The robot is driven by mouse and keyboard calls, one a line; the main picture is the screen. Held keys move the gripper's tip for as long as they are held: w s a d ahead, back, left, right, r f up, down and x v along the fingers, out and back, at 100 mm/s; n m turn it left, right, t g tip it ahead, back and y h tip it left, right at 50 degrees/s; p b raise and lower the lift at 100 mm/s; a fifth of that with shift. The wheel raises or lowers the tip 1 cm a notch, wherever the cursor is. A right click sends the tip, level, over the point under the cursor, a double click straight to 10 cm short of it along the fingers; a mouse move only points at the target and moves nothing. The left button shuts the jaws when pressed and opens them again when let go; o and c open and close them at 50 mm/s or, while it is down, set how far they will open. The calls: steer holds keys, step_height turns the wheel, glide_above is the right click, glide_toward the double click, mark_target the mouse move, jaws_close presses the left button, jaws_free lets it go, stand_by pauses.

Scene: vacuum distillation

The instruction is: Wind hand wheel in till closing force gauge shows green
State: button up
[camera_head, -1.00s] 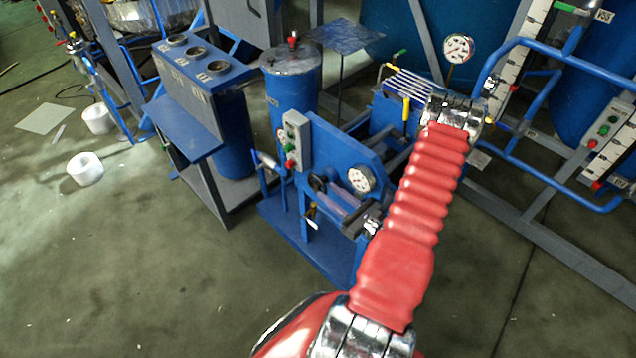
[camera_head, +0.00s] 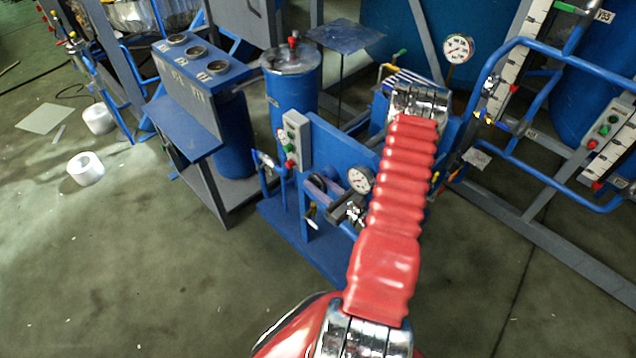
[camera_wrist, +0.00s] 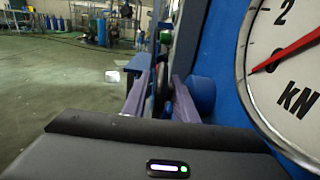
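The closing force gauge (camera_head: 360,180) is a round white dial on the blue machine. In the wrist view the gauge (camera_wrist: 290,75) fills the right edge, cut off; its red needle lies near 0, by the "kN" mark, and no green shows. The dark hand wheel (camera_head: 317,184) is left of the gauge in the head view. In the wrist view the hand wheel (camera_wrist: 161,82) shows edge-on between the two purple fingers of my gripper (camera_wrist: 160,92). The fingers stand apart with the wheel between them; I cannot tell whether they touch it.
A switch box (camera_head: 296,138) with red and green buttons stands just left of the wheel. A blue cylinder (camera_head: 292,85) stands behind. A blue pipe frame (camera_head: 560,60) is at the right. The floor (camera_head: 130,260) at front left is clear.

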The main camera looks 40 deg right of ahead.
jaws_close()
steer(key=shift+t, duration=0.3)
steer(key=shift+s+t, duration=0.1)
steer(key=shift+t, duration=0.9)
steer(key=shift+o, duration=0.7)
jaws_free()
steer(key=v, duration=1.4)
